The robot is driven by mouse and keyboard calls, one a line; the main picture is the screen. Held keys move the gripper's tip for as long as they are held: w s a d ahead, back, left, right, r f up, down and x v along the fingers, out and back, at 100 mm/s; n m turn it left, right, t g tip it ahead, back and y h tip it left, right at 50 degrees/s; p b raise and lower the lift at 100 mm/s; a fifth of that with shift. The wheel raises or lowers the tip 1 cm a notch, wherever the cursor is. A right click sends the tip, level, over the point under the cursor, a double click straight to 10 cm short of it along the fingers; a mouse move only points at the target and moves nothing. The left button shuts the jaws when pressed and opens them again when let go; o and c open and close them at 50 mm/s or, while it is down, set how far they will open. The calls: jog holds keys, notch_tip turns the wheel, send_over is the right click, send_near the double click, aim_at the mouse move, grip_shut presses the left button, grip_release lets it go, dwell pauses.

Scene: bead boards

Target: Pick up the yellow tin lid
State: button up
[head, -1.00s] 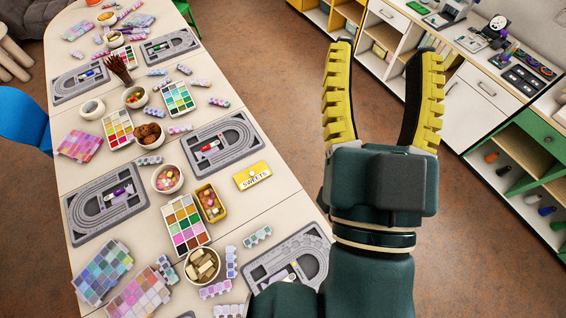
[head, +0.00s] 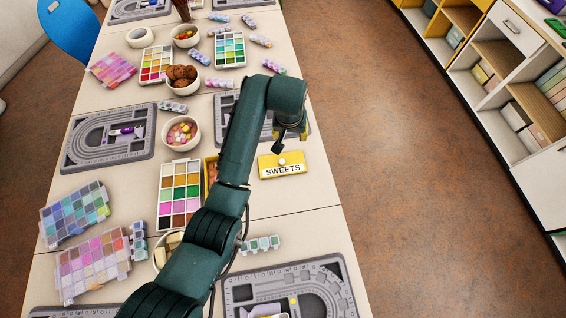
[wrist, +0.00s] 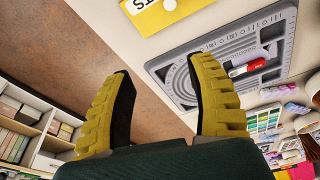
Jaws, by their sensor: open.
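The yellow tin lid (head: 283,165) lies flat on the table near its right edge. It has a white label reading "SWEETS" and a pale round knob on it. In the wrist view, part of the lid (wrist: 160,12) shows at the top edge, beyond the fingertips. My gripper (wrist: 158,75) is open and empty, its yellow ridged fingers wide apart. In the head view, my gripper (head: 303,134) is mostly hidden behind my wrist. It is above the table just behind the lid and appears apart from it.
A grey bead board (wrist: 185,80) with a red item lies beside the lid. The yellow tin (head: 211,168) is left of the lid, partly hidden by my arm. A paint-like colour box (head: 180,215) and bowls stand further left. Bare table lies in front of the lid.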

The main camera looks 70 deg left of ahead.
jog(key=g+h, duration=0.1)
send_near(282, 161)
jog(key=shift+n, duration=0.4)
jog(key=f+b, duration=0.1)
jog(key=f, duration=0.2)
jog(key=f+b, duration=0.2)
jog(key=f, duration=0.1)
jog(key=a+f+b, duration=0.1)
jog(key=f+b, duration=0.1)
jog(key=f, duration=0.2)
jog(key=shift+w, duration=0.25)
jog(key=shift+c, duration=0.4)
grip_shut()
